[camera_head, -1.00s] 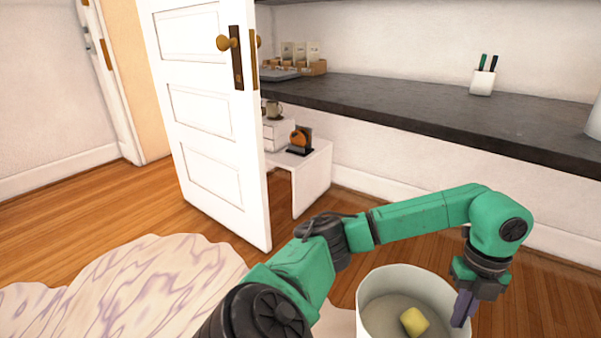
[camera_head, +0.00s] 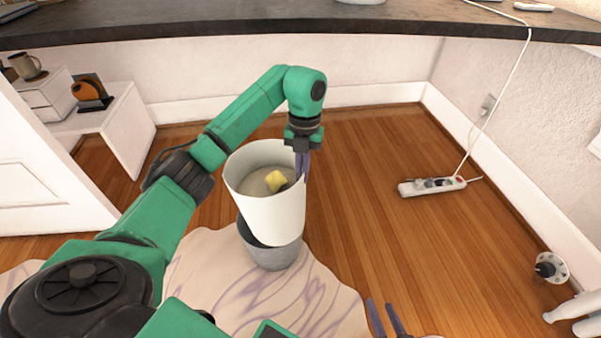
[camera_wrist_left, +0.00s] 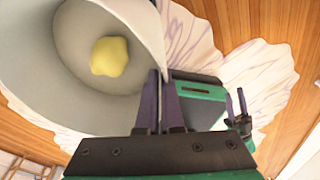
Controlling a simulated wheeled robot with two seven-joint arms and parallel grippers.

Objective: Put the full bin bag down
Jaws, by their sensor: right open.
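The full bin bag (camera_head: 272,217) appears as a white, tapered, open-topped container with a yellow lump (camera_head: 276,180) inside. My left gripper (camera_head: 302,168) is shut on its right rim. In the left wrist view, the gripper's fingers (camera_wrist_left: 160,102) pinch the wall of the bag (camera_wrist_left: 140,30), and the yellow lump (camera_wrist_left: 109,56) shows inside. A grey bin (camera_head: 272,255) stands directly below the bag, which hides part of its mouth; I cannot tell whether the bag's bottom is still inside it. My right gripper (camera_head: 388,318) is open and empty at the bottom edge.
A pale, purple-veined rug (camera_head: 225,280) lies under the grey bin. Wooden floor (camera_head: 370,150) is clear to the right, up to a white power strip (camera_head: 431,187) with a cable. A dark counter (camera_head: 250,22) runs along the back. A white door (camera_head: 40,190) stands at left.

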